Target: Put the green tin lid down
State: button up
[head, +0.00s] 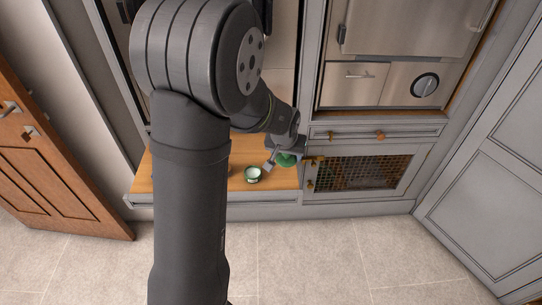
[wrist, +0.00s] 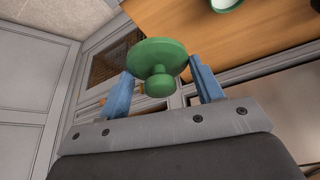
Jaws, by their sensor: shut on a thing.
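The green tin lid (head: 287,160) is a round disc with a knob. In the wrist view the lid (wrist: 158,54) sits between the two blue fingers of my gripper (wrist: 161,68), its knob facing the camera. My gripper (head: 284,162) is shut on the lid and holds it above the right part of the wooden bench top (head: 240,183). An open green tin (head: 252,175) with a pale inside stands on the bench, left of the lid. Part of the tin (wrist: 228,3) shows at the top edge of the wrist view.
A grey cabinet with a mesh-front door (head: 362,173) and small knobs stands just right of the bench. My arm hides the bench's middle left. A wooden door (head: 60,150) stands at the left. The bench top around the tin looks clear.

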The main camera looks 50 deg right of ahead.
jog(key=w+d+f+n+t, duration=0.1)
jog(key=w+d+f+n, duration=0.15)
jog(key=d, duration=0.55)
jog(key=shift+n+y, duration=0.3)
jog(key=shift+n, duration=0.05)
jog(key=w+f, duration=0.2)
jog(key=w, duration=0.1)
jog(key=w+f, duration=0.2)
jog(key=w, duration=0.2)
jog(key=w+f, duration=0.2)
jog(key=w, duration=0.2)
jog(key=shift+a, duration=0.1)
jog(key=shift+f, duration=2.05)
jog(key=shift+f, duration=0.15)
jog(key=o, duration=0.9)
jog(key=shift+o, duration=0.2)
